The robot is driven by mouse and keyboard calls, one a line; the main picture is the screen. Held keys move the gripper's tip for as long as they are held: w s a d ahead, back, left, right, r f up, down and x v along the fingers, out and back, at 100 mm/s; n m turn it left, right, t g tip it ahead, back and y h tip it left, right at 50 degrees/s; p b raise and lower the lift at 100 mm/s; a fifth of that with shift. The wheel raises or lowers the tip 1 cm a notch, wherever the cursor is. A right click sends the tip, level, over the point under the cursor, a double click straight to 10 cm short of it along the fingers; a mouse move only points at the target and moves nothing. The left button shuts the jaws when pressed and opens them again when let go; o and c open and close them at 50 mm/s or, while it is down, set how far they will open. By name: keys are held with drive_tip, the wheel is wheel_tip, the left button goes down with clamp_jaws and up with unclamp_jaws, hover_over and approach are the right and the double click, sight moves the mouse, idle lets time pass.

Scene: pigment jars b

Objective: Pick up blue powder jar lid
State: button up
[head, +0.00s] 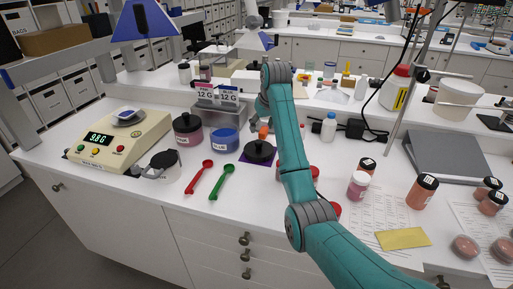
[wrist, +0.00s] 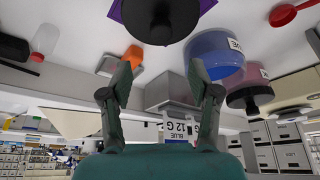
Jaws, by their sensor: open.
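The blue powder jar (head: 223,140) stands on the white counter and shows no lid on top. A black knobbed lid (head: 259,152) lies on a purple mat (head: 244,159) just right of the jar. In the wrist view, which looks upside down, the lid (wrist: 156,22) is at the top centre and the blue jar (wrist: 214,55) is right of it. My gripper (wrist: 161,78) is open and empty, its fingers apart from the lid. In the head view my arm hides most of the gripper.
A pink jar with a black lid (head: 187,129) stands left of the blue jar. Red (head: 199,177) and green (head: 222,182) scoops lie in front. An orange object (head: 263,132) is close behind the lid. A scale (head: 121,135) stands at left; several jars stand at right.

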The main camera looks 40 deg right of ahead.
sight(259, 141)
drive_tip(key=x, duration=0.4)
drive_tip(key=shift+s+a+f+x, duration=0.1)
drive_tip(key=shift+s+x, duration=0.05)
drive_tip(key=shift+x, duration=0.7)
drive_tip(key=shift+s+a+f+x, duration=0.1)
drive_tip(key=shift+s+x, duration=0.05)
drive_tip(key=shift+x, duration=0.75)
drive_tip(key=shift+s+x, duration=0.15)
drive_tip(key=shift+x, duration=0.7)
clamp_jaws()
